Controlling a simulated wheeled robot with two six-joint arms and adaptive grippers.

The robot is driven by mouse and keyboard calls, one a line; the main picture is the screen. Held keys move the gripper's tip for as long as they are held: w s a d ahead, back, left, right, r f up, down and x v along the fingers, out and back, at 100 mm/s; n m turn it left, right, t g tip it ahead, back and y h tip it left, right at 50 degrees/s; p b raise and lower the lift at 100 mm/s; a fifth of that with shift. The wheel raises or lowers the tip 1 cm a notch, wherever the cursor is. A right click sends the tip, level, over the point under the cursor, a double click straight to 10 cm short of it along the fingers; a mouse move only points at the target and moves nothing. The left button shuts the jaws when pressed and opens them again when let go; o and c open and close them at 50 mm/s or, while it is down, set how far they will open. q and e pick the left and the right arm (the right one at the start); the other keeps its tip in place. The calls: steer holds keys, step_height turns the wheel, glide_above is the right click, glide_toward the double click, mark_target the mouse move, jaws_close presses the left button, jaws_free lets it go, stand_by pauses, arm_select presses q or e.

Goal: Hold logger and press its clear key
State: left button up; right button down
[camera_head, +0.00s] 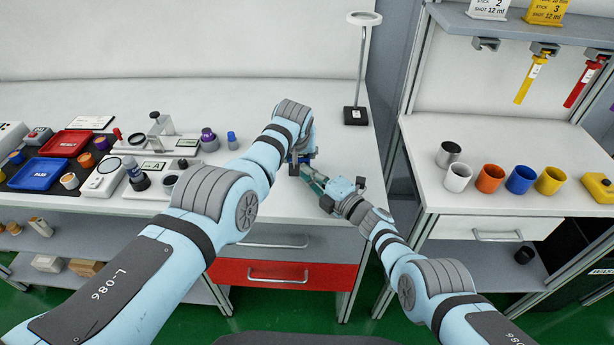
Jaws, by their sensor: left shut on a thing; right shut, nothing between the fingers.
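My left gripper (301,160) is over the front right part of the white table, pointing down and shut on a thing. That thing is probably the logger (312,179), of which only a small teal-green piece shows between the two grippers. Its face and its clear key cannot be made out. My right gripper (321,187) comes from the lower right and is shut with nothing between its fingers. Its tips are close to the held thing. I cannot tell whether they touch it.
The white table (250,95) is clear behind the grippers. A black-based stand with a ring (355,115) is at its back right. Red (65,143) and blue (38,173) trays and instruments crowd the left. Coloured cups (490,178) stand on the right bench.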

arm_select(q)
steer(key=shift+s+f, duration=0.15)
arm_select(e)
steer(key=shift+r, duration=0.1)
steer(key=shift+s, duration=0.75)
steer(key=s, duration=0.3)
steer(key=shift+d, duration=0.1)
steer(key=v, duration=0.9)
steer(key=shift+s+d, duration=0.2)
steer(key=shift+d, duration=0.05)
arm_select(q)
steer(key=o, duration=1)
arm_select(e)
steer(key=shift+w, duration=0.15)
arm_select(q)
steer(key=shift+o, duration=0.2)
steer(key=shift+r, duration=0.2)
